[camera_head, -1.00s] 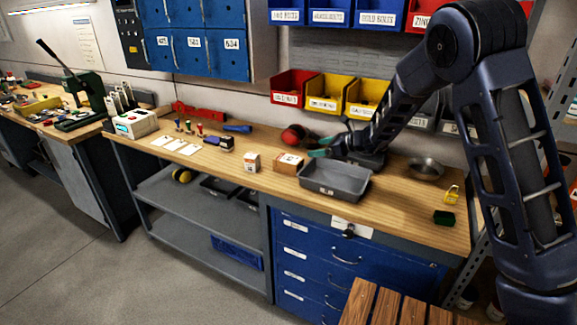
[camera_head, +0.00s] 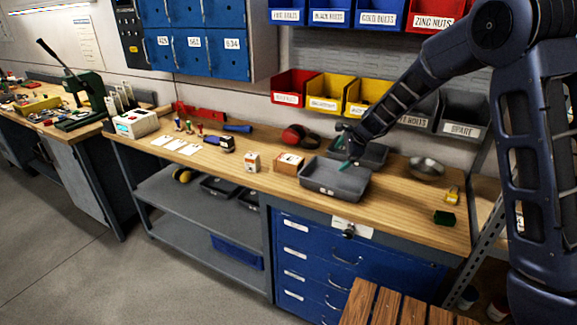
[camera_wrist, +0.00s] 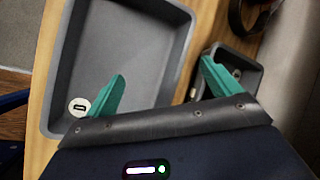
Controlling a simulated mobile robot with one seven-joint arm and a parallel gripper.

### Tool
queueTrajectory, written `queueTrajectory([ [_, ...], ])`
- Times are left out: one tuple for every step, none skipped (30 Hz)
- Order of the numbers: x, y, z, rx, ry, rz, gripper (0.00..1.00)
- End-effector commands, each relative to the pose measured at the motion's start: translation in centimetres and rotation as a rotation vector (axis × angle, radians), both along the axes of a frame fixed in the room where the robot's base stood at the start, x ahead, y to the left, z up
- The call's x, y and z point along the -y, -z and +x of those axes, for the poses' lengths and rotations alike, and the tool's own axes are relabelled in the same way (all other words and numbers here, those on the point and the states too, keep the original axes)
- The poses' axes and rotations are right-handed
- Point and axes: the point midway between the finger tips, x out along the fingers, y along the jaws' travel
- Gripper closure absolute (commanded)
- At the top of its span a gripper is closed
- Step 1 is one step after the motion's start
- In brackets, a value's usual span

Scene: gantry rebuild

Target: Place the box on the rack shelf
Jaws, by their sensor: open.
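Two small cartons stand on the wooden bench; I cannot tell which is the task's box. One is a white and orange carton (camera_head: 252,162); the other is a wider brown carton (camera_head: 288,163) to its right. My gripper (camera_head: 344,150) is over the grey tray, right of both cartons. In the wrist view my gripper (camera_wrist: 162,68) is open with teal fingers apart and nothing between them. One finger is over the large tray, the other by a smaller tray. Neither carton shows there. A grey metal rack upright (camera_head: 487,243) stands at the right, partly hidden by my arm.
The grey tray (camera_head: 322,187) sits at the bench's front edge; its floor (camera_wrist: 120,55) has a round white label. A smaller tray (camera_wrist: 244,72) lies beside it. Bins (camera_head: 325,97) hang behind.

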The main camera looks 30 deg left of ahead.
Motion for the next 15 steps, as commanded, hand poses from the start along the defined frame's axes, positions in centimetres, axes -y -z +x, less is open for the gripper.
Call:
queueTrajectory([
  [0.6,0.2,0.9,0.066,-0.034,-0.044,0.11],
  [0.9,0.3,1.3,0.107,-0.059,-0.07,0.11],
  [1.2,0.4,2.0,0.164,-0.092,-0.103,0.11],
  [1.4,0.4,2.5,0.205,-0.116,-0.125,0.11],
  [1.6,0.3,3.1,0.248,-0.141,-0.148,0.11],
  [1.9,0.2,3.8,0.304,-0.174,-0.175,0.11],
  [1.9,0.0,4.2,0.344,-0.198,-0.192,0.11],
  [1.9,-0.1,4.7,0.384,-0.223,-0.208,0.11],
  [1.9,-0.3,5.2,0.434,-0.256,-0.228,0.11],
  [1.9,-0.5,5.6,0.472,-0.28,-0.243,0.11],
  [1.9,-0.7,6.1,0.509,-0.304,-0.255,0.11],
  [1.8,-1.1,6.6,0.561,-0.338,-0.271,0.11],
  [1.7,-1.4,7.0,0.602,-0.366,-0.282,0.11],
  [1.5,-1.6,7.3,0.644,-0.394,-0.292,0.11],
  [1.2,-2.1,7.8,0.701,-0.433,-0.305,0.11],
])
